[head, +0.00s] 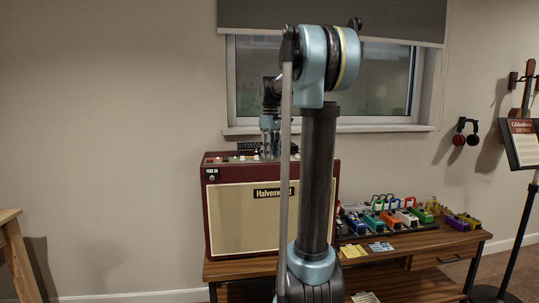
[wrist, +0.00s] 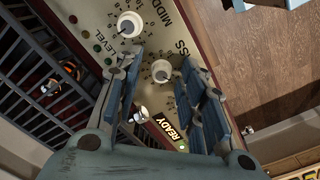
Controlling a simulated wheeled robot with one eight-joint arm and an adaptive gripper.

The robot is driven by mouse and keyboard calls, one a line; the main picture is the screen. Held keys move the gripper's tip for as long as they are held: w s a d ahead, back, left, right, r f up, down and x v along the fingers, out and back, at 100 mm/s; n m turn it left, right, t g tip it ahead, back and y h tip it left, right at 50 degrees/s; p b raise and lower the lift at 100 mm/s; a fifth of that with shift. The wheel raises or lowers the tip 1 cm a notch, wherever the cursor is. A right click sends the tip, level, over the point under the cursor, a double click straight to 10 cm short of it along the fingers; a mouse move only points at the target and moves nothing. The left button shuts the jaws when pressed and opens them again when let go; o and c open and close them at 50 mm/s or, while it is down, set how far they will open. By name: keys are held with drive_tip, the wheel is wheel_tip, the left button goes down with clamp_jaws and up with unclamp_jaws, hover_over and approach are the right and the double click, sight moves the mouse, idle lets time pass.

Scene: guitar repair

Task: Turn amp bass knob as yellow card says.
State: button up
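The amp (head: 243,218) is dark red with a cream grille and stands on the wooden table, behind my arm. In the wrist view, its panel shows a white round knob (wrist: 161,71) beside lettering ending in "SS", apparently the bass knob. My gripper (wrist: 161,58) is open above the panel, with one finger on each side of this knob. Gaps show between knob and fingers; contact is not clear. In the head view, my gripper (head: 270,150) is over the amp top. A yellow card (head: 354,251) lies on the table right of the amp; its writing is too small to read.
Another white knob (wrist: 130,25) sits by "MIDDLE", close to the left finger. A lit yellow "READY" sign (wrist: 171,131) and a shiny metal part (wrist: 141,115) are on the panel. A blue card (head: 380,247) and several pedals (head: 390,218) are on the table (head: 430,240).

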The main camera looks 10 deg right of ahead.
wheel_tip(320, 180, up, 12)
idle(0.6)
drive_tip(key=shift+f, duration=0.1)
drive_tip(key=s+f+m+t, duration=0.2)
drive_tip(key=s+f+m, duration=0.6)
drive_tip(key=s+f, duration=2.7)
wheel_tip(320, 180, down, 3)
drive_tip(key=shift+m, duration=0.4)
drive_tip(key=shift+a, duration=0.1)
drive_tip(key=shift+w+f, duration=0.2)
drive_tip(key=shift+w, duration=0.3)
